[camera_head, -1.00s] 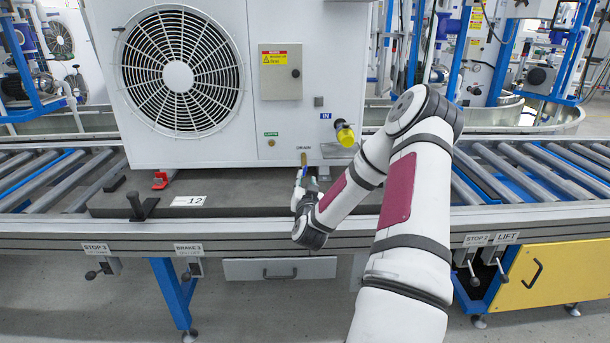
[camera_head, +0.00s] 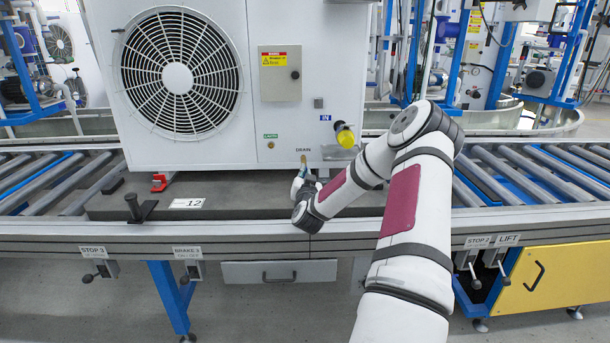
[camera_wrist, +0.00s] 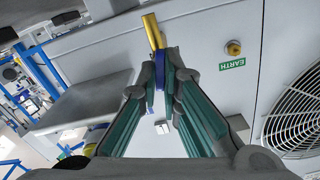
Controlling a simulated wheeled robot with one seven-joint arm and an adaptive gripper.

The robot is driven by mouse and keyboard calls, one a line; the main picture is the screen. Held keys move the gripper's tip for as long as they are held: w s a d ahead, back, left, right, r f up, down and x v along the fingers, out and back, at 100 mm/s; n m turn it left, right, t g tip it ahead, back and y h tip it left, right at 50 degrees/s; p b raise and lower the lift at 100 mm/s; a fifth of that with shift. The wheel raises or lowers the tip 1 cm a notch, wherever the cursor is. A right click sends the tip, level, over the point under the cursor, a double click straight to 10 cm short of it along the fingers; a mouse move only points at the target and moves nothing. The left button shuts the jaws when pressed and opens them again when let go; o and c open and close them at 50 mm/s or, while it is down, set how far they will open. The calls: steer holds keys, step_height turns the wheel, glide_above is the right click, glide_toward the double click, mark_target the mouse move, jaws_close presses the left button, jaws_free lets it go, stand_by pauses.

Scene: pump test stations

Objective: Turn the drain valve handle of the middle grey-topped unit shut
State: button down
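The white unit (camera_head: 202,146) stands on a dark base plate on the conveyor; its top is out of view. Its brass drain outlet (camera_head: 304,158) is low on the front, under the DRAIN label. The wrist view shows the brass-yellow pipe (camera_wrist: 152,32) and the blue drain valve handle (camera_wrist: 159,98) beside it. My gripper (camera_head: 304,174) is at the drain, low in front of the unit. In the wrist view, the fingertips of my gripper (camera_wrist: 160,72) lie close on both sides of the blue handle and look shut on it. The handle is hidden in the head view.
A yellow-capped fitting (camera_head: 345,135) sticks out right of the drain, above a grey ledge (camera_head: 340,153). A black upright lever (camera_head: 134,207) and a red clamp (camera_head: 159,182) are at the left. An EARTH stud (camera_wrist: 233,48) is near the valve. Roller conveyors flank the plate.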

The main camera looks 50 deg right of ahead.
steer(key=shift+m, duration=0.3)
steer(key=m+b, duration=0.2)
steer(key=m, duration=0.3)
steer(key=m+b, duration=0.2)
steer(key=m, duration=0.4)
steer(key=shift+s+d+f, duration=0.1)
steer(key=shift+s+f, duration=0.05)
steer(key=shift+f, duration=0.05)
steer(key=shift+m+b, duration=0.65)
steer(key=shift+m, duration=0.85)
steer(key=c, duration=1.8)
jaws_free()
steer(key=shift+o, duration=0.2)
